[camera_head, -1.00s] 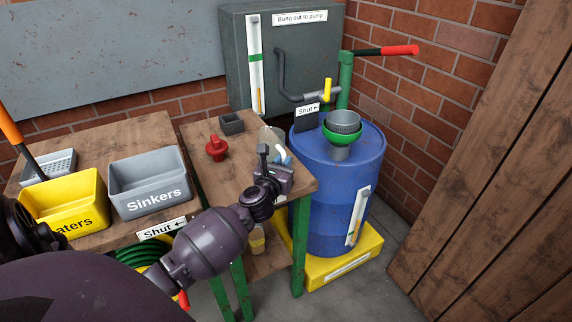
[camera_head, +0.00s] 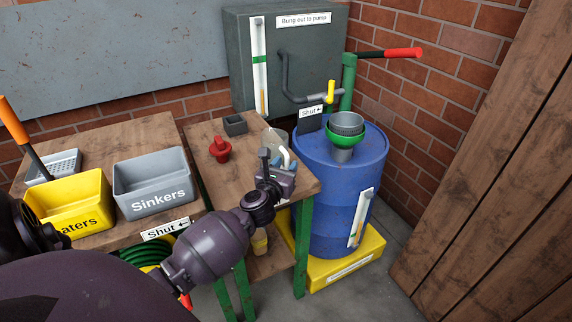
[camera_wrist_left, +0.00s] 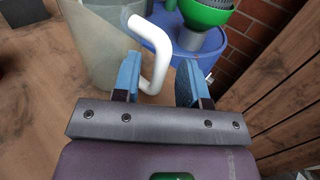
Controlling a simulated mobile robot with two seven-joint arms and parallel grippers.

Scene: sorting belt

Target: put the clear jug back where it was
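The clear jug (camera_head: 272,138) with a white handle (camera_head: 286,157) stands upright on the right-hand wooden bench (camera_head: 240,187), near the bench's back right, beside the blue drum. In the left wrist view the jug (camera_wrist_left: 92,45) is at upper left, and its bent white handle (camera_wrist_left: 158,55) reaches down between the blue fingers. My left gripper (camera_head: 281,164) is open, with one finger on each side of the handle's lower part. A gap shows at the right finger; whether the left finger touches the handle I cannot tell. My right gripper is not in view.
The blue drum (camera_head: 325,205) with a green funnel (camera_head: 344,141) stands to the right on a yellow base (camera_head: 345,266). A red knobbed piece (camera_head: 220,149) and a small dark box (camera_head: 235,125) lie left of the jug. The Sinkers bin (camera_head: 155,183) and yellow bin (camera_head: 72,203) sit further left.

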